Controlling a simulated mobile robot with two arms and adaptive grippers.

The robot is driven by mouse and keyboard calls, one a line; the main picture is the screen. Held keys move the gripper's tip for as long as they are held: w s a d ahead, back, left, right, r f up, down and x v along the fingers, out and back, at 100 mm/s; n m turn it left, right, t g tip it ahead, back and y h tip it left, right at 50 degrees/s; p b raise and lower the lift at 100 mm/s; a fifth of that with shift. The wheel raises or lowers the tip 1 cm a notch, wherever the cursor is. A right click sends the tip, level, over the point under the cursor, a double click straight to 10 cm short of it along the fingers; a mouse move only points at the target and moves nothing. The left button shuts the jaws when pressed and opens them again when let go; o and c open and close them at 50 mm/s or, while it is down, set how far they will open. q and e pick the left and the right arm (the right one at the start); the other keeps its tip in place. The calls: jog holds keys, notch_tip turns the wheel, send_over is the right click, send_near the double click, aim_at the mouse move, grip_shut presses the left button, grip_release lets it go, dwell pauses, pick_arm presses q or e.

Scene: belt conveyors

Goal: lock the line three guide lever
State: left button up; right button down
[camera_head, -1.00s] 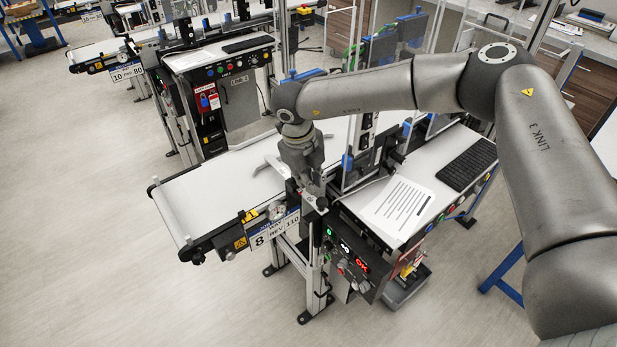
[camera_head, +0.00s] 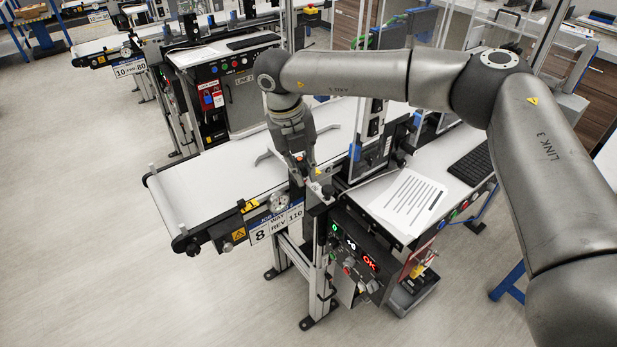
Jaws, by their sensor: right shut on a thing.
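My right gripper (camera_head: 303,168) reaches down over the near side of the closest belt conveyor (camera_head: 205,190). It is shut on the guide lever by the conveyor's side rail; the lever is mostly hidden by the fingers, and its angle cannot be told. A pale angled guide rail (camera_head: 325,131) lies over the white belt, just behind the gripper. My left gripper is not in view.
A control panel (camera_head: 352,252) with lit digits and red "OK" is below the gripper. A printed sheet (camera_head: 408,202) and keyboard (camera_head: 472,163) lie on the side desk. Upright frame posts stand right of the gripper. Another line marked LINE 2 stands behind; floor at left is clear.

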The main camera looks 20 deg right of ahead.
jog(key=shift+w+a+r+m+g+y+b, duration=0.1)
jog(key=shift+w+a+m+g+y+b, duration=0.4)
jog(key=shift+m, duration=1.7)
jog(key=shift+w+a+f+m+g+h+b, duration=0.15)
jog(key=shift+w+a+m+b, duration=0.6)
jog(key=shift+m, duration=1.45)
jog(key=shift+w+a+r+m+g+y+b, duration=0.15)
jog(key=shift+w+a+m+g+y+b, duration=0.35)
jog(key=shift+m, duration=1.7)
jog(key=shift+a, duration=0.25)
jog(key=c, duration=1.5)
grip_release()
jog(key=shift+v, duration=3.75)
jog(key=shift+a, duration=0.15)
